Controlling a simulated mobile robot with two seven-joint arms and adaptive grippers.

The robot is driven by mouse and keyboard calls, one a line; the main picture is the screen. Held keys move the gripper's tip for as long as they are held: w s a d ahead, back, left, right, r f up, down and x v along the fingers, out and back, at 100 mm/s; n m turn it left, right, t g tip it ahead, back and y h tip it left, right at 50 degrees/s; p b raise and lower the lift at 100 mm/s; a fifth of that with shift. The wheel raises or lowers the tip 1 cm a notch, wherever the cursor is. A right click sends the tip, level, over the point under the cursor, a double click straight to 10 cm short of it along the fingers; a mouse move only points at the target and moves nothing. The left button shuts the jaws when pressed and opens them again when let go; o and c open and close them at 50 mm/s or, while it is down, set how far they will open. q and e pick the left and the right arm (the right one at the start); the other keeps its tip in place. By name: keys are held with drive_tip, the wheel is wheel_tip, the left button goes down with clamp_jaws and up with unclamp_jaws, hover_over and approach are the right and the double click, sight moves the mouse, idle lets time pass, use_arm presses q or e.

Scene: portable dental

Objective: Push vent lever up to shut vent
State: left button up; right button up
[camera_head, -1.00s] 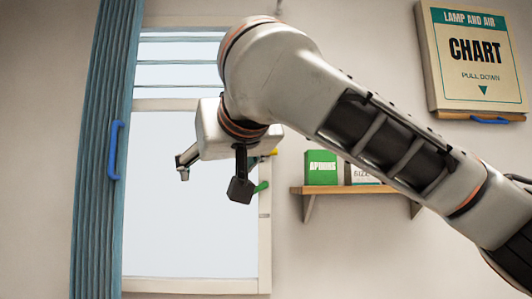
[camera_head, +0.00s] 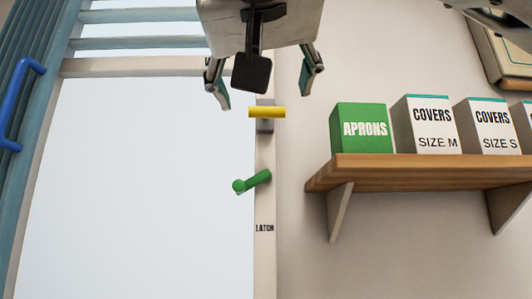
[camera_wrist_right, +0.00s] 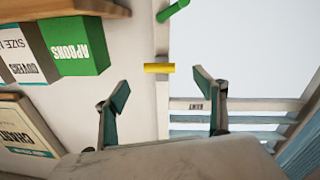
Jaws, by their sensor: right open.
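The vent lever appears to be the yellow bar (camera_head: 266,112) on the right frame of the window, lying about level on a small grey mount. It also shows in the right wrist view (camera_wrist_right: 158,68). My right gripper (camera_head: 266,93) is open and empty, its fingers spread to either side, just above the yellow bar in the head view. In the right wrist view, which is turned upside down, the bar lies just past the open fingertips (camera_wrist_right: 163,88). I cannot tell whether they touch. Slatted vent louvres (camera_head: 140,43) cross the window's top. My left gripper is out of view.
A green latch handle (camera_head: 252,182) sits below the yellow bar. A wooden shelf (camera_head: 420,172) at the right holds a green aprons box (camera_head: 361,129) and several covers boxes. A blue curtain handle (camera_head: 14,95) is at the left. A chart hangs at the upper right.

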sight(267, 108)
use_arm(q)
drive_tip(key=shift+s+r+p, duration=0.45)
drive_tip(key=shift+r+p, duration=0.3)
drive_tip(key=shift+p, duration=0.4)
use_arm(e)
drive_tip(key=w, duration=0.7)
drive_tip(key=shift+d+r, duration=0.15)
drive_tip(key=shift+d, duration=0.1)
drive_tip(key=c, duration=1.6)
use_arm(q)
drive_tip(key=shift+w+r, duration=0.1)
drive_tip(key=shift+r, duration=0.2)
